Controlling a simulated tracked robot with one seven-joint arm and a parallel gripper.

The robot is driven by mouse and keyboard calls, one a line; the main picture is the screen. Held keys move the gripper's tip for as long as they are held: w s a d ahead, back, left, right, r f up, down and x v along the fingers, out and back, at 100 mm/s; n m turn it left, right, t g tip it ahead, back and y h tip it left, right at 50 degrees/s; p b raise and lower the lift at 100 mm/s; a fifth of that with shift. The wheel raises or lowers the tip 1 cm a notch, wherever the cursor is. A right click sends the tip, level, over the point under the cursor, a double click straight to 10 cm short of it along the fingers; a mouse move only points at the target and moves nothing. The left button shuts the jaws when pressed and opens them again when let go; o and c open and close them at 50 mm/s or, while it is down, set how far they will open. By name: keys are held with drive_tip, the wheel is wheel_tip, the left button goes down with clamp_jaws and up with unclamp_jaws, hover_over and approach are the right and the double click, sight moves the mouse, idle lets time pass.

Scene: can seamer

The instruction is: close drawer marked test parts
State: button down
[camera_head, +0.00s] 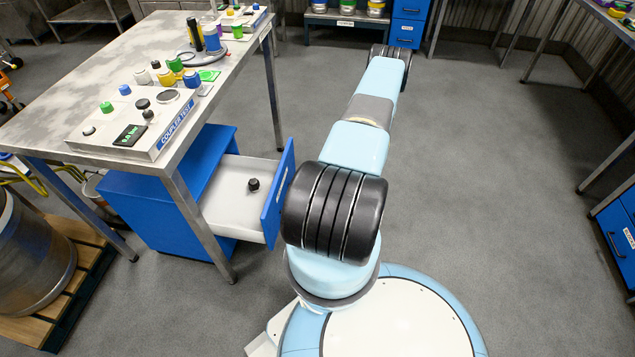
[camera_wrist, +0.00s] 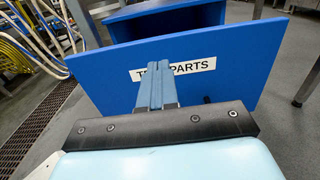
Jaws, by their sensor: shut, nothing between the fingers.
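The drawer marked TEST PARTS stands open in the head view, pulled out to the right of its blue cabinet (camera_head: 150,205). Its grey tray (camera_head: 228,190) holds a small black knob-like part (camera_head: 253,184). Its blue front (camera_head: 278,195) shows edge-on. In the wrist view, the blue drawer front (camera_wrist: 110,75) faces the camera with a white label (camera_wrist: 195,68). My gripper (camera_wrist: 157,72) is shut and empty in front of it, covering part of the label. I cannot tell whether the fingers touch the front. The head view does not show my gripper.
The cabinet sits under a metal table (camera_head: 55,95) carrying a coupler test panel (camera_head: 105,150) and coloured parts. The table leg (camera_head: 200,220) stands beside the drawer. Another blue cabinet (camera_head: 622,235) is at the right. The grey floor (camera_head: 480,150) between is clear.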

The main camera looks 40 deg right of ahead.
sight(280, 177)
drive_tip(key=x, duration=0.8)
drive_tip(key=shift+w+a, duration=0.2)
drive_tip(key=shift+w, duration=0.05)
drive_tip(key=shift+w, duration=0.1)
